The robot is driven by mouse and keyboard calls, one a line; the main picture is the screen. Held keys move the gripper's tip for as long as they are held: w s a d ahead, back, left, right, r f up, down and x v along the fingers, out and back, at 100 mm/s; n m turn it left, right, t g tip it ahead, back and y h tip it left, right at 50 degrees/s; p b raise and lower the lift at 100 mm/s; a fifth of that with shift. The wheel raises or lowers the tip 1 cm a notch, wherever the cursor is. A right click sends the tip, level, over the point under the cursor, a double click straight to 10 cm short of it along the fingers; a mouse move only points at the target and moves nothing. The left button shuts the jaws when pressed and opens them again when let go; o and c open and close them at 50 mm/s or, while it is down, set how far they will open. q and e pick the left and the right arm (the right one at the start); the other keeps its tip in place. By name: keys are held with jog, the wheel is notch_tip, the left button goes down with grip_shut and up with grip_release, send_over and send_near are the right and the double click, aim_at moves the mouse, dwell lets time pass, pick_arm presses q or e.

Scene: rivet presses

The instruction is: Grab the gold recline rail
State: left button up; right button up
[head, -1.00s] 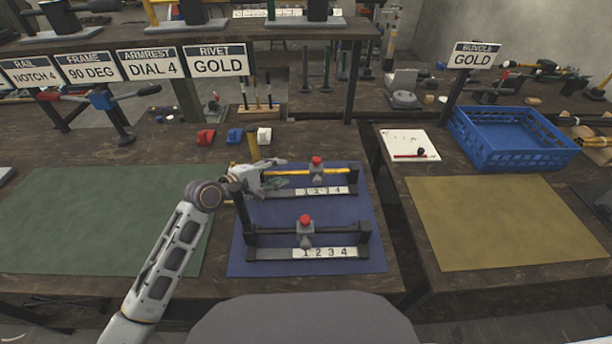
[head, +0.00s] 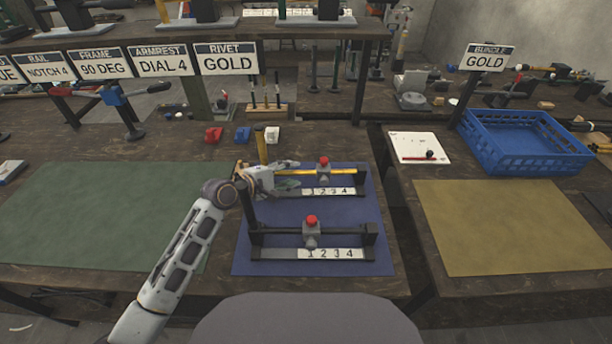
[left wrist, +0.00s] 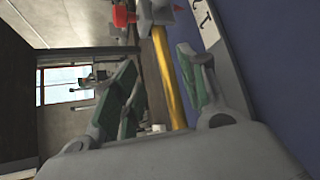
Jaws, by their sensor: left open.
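The gold recline rail (head: 342,171) lies level in the far fixture on the blue mat (head: 240,262). A grey slider with a red knob (head: 323,161) sits on it, above a plate numbered 1 to 4. My left gripper (head: 292,175) is open at the rail's left part, left of the slider. In the left wrist view the gold rail (left wrist: 170,75) runs between the spread green-padded fingers of my left gripper (left wrist: 157,65). I cannot tell whether either finger touches it. The gripper hides the rail's left end in the head view. My right gripper is not in view.
A nearer fixture with a dark rail and red-knobbed slider (head: 311,228) stands in front. A gold upright piece (head: 261,145) rises just behind my gripper. Red, blue and white blocks (head: 243,134) lie behind. The green mat (head: 100,215) and tan mat (head: 500,225) are bare.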

aim_at(298, 173)
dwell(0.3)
pick_arm(q)
jog(key=shift+w+d+f, duration=0.25)
jog(key=shift+d+f, duration=0.15)
jog(key=shift+d, duration=0.05)
jog(key=shift+x, duration=1.95)
jog(key=shift+s+f, duration=0.1)
jog(key=shift+f, duration=0.05)
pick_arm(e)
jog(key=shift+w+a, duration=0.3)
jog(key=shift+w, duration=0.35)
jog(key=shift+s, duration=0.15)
pick_arm(q)
grip_shut()
